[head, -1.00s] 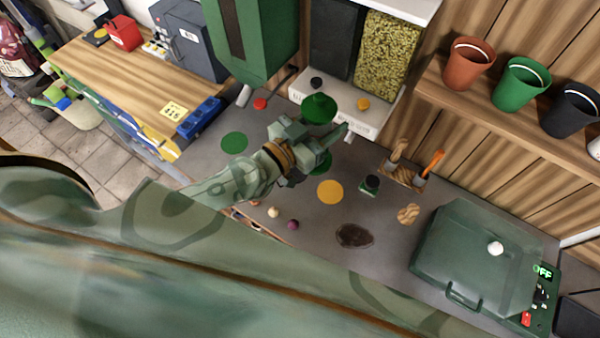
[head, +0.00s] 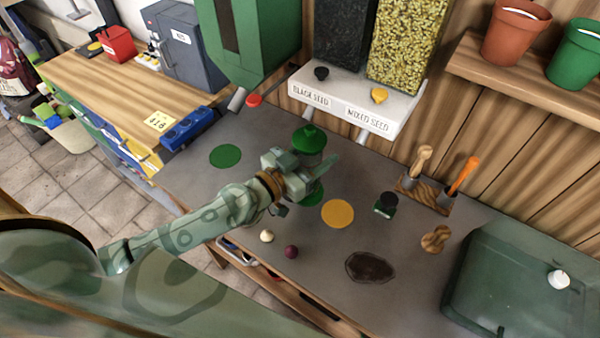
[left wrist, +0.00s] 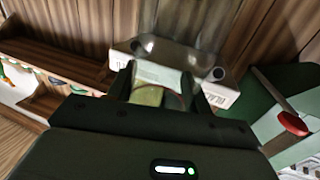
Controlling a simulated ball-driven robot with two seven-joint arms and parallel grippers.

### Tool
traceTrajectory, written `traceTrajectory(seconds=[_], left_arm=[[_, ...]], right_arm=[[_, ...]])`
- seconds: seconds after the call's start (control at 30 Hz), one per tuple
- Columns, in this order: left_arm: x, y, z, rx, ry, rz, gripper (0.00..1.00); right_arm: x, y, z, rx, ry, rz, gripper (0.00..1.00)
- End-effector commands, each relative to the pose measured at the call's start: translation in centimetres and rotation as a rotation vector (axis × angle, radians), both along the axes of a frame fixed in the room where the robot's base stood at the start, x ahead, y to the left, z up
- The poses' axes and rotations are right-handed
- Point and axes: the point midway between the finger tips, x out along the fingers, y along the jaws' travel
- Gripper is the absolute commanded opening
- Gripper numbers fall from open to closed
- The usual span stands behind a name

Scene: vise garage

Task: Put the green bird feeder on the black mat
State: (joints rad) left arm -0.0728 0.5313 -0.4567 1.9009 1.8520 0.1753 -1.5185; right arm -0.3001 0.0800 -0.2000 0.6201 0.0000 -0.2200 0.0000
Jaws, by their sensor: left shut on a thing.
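The green bird feeder has a green lid (head: 308,138) and a clear body, and my left gripper (head: 305,180) is shut around it. A green round part, which looks like its base, shows just below the fingers. The feeder looks upright; I cannot tell whether it touches the bench. The black mat (head: 370,267), a dark irregular patch, lies bare near the bench's front edge, to the right of and nearer than the feeder. My right gripper is out of view.
A yellow disc (head: 337,213) and a small dark green jar (head: 385,206) lie near the feeder. Two small balls, cream (head: 267,236) and purple (head: 291,252), sit at the front edge. A seed dispenser (head: 350,107) stands behind, a green lidded box (head: 520,270) at right.

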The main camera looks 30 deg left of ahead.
Motion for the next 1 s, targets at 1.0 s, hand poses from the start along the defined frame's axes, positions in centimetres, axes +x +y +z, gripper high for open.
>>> traceTrajectory(seconds=[1.0], left_arm=[[6.0,6.3,-10.7,-0.002,0.0,0.0,0.03]], right_arm=[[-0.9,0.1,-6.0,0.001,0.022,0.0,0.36]])
